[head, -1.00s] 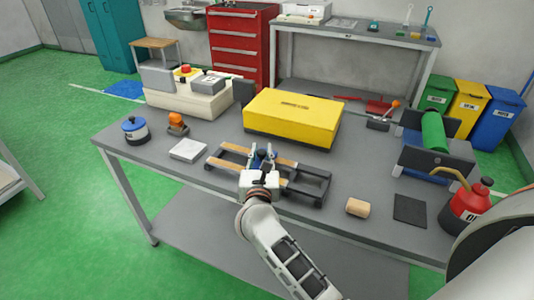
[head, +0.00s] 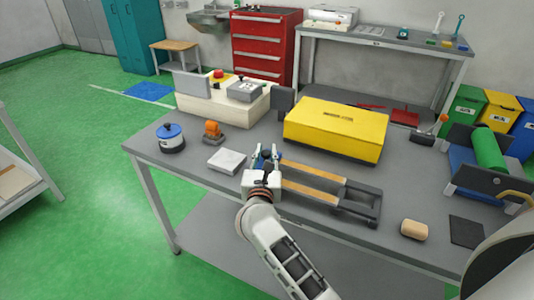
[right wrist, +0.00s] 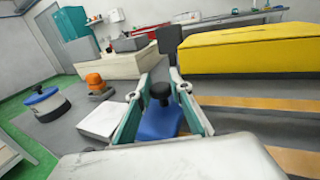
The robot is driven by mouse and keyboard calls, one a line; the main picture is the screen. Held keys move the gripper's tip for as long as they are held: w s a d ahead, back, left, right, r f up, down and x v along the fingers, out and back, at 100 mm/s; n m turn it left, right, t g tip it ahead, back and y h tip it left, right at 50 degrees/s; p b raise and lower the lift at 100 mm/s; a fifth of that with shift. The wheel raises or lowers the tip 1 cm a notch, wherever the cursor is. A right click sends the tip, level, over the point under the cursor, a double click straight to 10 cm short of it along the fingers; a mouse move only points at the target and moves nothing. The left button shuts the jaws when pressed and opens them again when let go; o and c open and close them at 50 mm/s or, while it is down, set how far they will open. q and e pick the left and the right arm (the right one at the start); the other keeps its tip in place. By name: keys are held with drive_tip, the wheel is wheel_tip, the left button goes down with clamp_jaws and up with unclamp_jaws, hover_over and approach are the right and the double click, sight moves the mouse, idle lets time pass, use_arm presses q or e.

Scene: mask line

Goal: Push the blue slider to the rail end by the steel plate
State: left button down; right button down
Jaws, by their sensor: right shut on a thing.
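The blue slider (head: 257,160) with its black knob sits at the left part of the wooden-topped rail (head: 312,189), near the pale square steel plate (head: 227,161). My right gripper (head: 266,155) is shut on the slider. In the right wrist view, the blue block (right wrist: 160,124) and black knob (right wrist: 160,92) show between the two fingers, with the plate (right wrist: 102,122) just left of the fingers. My gripper covers the left rail end, so any gap there cannot be told. The rail to the right is empty up to its dark end frame (head: 362,203). My left gripper is not in view.
A yellow box (head: 336,130) stands behind the rail. An orange-topped item (head: 213,132) and a blue-lidded pot (head: 171,138) stand beyond the plate. A tan block (head: 414,229) and a dark square pad (head: 467,231) lie at the right. The table front is clear.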

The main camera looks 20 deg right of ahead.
drive_tip(key=shift+w+a+r, duration=0.1)
drive_tip(key=shift+a, duration=0.05)
drive_tip(key=c, duration=2.1)
unclamp_jaws()
drive_tip(key=shift+c, duration=0.2)
drive_tip(key=o, duration=0.4)
drive_tip(key=shift+w+a, duration=0.1)
drive_tip(key=shift+w, duration=0.05)
drive_tip(key=shift+c, duration=0.2)
drive_tip(key=v, duration=0.7)
drive_tip(key=shift+s, duration=0.3)
